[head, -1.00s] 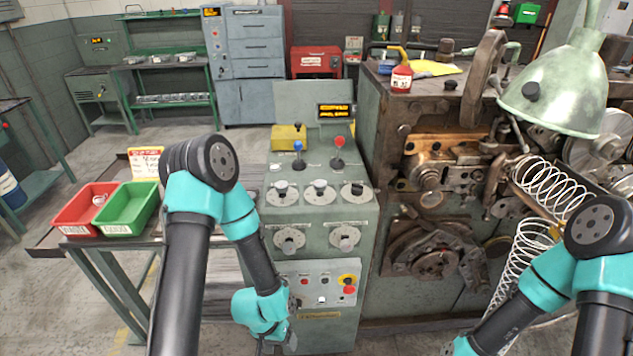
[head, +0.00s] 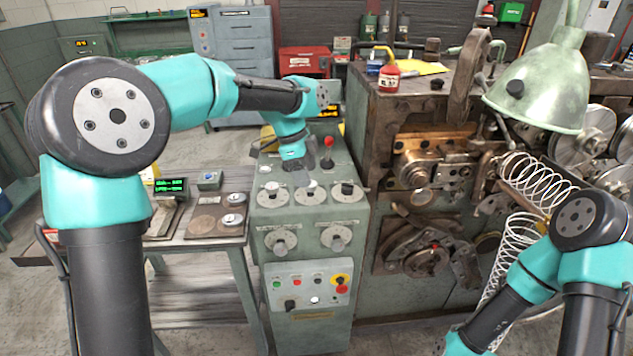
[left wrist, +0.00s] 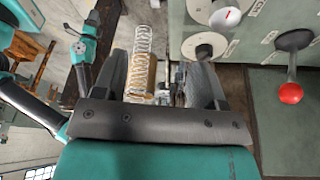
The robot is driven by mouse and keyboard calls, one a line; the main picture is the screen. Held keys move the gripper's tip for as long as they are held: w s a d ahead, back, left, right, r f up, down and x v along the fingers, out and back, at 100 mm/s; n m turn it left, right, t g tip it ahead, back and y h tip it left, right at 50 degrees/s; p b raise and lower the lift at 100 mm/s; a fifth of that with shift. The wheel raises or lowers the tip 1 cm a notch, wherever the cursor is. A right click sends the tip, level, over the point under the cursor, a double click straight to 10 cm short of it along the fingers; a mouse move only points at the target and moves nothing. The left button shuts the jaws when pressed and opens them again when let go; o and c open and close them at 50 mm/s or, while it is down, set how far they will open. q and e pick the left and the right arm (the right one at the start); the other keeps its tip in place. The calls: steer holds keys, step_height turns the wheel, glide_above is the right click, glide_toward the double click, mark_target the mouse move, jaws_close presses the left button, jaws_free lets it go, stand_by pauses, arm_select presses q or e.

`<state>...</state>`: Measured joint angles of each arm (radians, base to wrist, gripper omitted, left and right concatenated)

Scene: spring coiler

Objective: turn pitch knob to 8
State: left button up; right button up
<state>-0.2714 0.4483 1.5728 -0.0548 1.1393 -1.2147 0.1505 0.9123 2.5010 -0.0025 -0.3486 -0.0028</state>
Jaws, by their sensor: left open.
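The green console (head: 312,268) carries a row of three dials on its sloped top: left (head: 269,190), middle (head: 311,191) and right (head: 346,191). Two more knobs (head: 280,241) (head: 337,238) sit on its front. The labels are too small to read, so I cannot tell which is the pitch knob. My left gripper (head: 296,173) hangs over the console top, just behind the left and middle dials, touching none that I can see. In the left wrist view its jaws (left wrist: 160,82) are apart and empty, with two dials (left wrist: 225,17) (left wrist: 204,45) to their upper right. My right gripper is out of frame.
A red-ball lever (head: 328,150) stands close right of my left gripper; it also shows in the left wrist view (left wrist: 291,92). My left arm hides the blue-ball lever. The coiling machine (head: 400,110) and a spring (head: 535,180) are to the right. A side table (head: 225,240) stands left.

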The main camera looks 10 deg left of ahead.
mark_target(310, 189)
arm_select(q)
steer(key=w+r+m+y, duration=0.3)
steer(key=w+r, duration=0.4)
steer(key=r, duration=0.1)
steer(key=shift+w+a+r+m, duration=0.25)
steer(key=shift+a+r+m, duration=0.15)
steer(key=shift+a, duration=0.05)
steer(key=shift+f, duration=0.15)
step_height(310, 189, down, 17)
steer(key=shift+f, duration=0.1)
steer(key=shift+c, duration=0.4)
steer(key=c, duration=0.8)
steer(key=shift+c, duration=0.2)
